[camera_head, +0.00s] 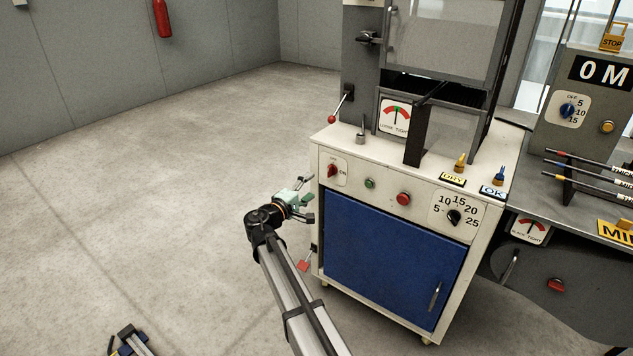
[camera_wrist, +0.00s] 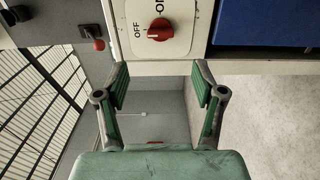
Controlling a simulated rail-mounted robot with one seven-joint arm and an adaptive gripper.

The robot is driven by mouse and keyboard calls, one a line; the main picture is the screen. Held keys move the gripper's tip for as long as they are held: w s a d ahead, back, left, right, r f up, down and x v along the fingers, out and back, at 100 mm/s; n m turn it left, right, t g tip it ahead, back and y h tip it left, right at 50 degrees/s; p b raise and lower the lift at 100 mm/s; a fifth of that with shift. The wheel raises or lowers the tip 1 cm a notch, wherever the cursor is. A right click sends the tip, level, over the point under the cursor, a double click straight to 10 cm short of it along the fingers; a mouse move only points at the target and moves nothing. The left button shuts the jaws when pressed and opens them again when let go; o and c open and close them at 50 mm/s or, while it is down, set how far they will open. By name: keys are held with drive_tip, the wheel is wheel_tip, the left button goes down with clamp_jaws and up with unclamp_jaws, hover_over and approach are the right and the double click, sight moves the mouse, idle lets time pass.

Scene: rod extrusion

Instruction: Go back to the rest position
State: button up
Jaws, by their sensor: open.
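My gripper (camera_head: 303,198) is at the left side of the white machine cabinet (camera_head: 388,180), near its front left edge. In the wrist view my gripper (camera_wrist: 161,85) shows two green-padded fingers spread apart with nothing between them. The red rotary switch (camera_wrist: 159,29) with OFF and ON marks lies just beyond the fingertips in that view. The same red switch (camera_head: 333,171) shows on the cabinet's front panel in the head view, to the right of and above my gripper. I cannot tell whether the gripper touches the cabinet.
The cabinet has a blue door (camera_head: 385,262), a green button (camera_head: 370,183), a red button (camera_head: 404,199) and a black dial (camera_head: 454,216). A red-knobbed lever (camera_head: 333,118) sticks out at upper left. The floor (camera_head: 150,180) to the left is mostly clear.

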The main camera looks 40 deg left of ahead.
drive_tip(key=shift+s+d, duration=0.1)
drive_tip(key=shift+s, duration=0.7)
